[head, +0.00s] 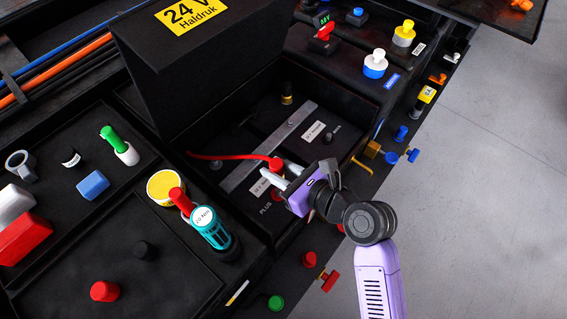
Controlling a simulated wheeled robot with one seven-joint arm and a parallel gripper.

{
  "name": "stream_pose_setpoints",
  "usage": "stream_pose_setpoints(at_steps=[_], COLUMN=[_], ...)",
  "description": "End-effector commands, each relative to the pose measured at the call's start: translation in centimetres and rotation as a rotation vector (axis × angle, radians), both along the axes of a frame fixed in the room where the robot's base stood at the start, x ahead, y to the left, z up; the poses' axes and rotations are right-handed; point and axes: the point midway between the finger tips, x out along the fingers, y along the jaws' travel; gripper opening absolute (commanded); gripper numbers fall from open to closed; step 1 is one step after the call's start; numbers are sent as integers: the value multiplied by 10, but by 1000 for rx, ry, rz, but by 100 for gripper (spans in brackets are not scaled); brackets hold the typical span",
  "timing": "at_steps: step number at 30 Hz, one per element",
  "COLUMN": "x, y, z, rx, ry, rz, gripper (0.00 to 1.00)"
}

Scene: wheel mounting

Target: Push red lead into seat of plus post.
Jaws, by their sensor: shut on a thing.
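The red lead (225,157) runs from the left wall of the open battery box to a round red end piece (276,163). My gripper (272,176), with pale fingers and a purple body, reaches in from the right and is shut on the lead's end. A red part (277,196) shows close to the PLUS lettering, partly hidden by my gripper; it appears to be at the plus post. The seat itself is hidden, so I cannot tell whether the lead end touches it.
A grey strap (270,147) crosses the box, whose raised black lid (200,75) stands behind. A teal torque tool (212,228) and a yellow roll (166,188) stand left. Knobs line the right edge.

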Motion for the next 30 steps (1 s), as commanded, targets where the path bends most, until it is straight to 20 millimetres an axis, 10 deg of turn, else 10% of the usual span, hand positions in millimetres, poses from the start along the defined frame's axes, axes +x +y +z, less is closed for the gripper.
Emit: stream_pose_setpoints(at_steps=[14,30], x=[0,0], y=[-1,-1], z=[4,-47], rx=[1,2], ry=[0,0], rz=[-3,-2], gripper=[0,0])
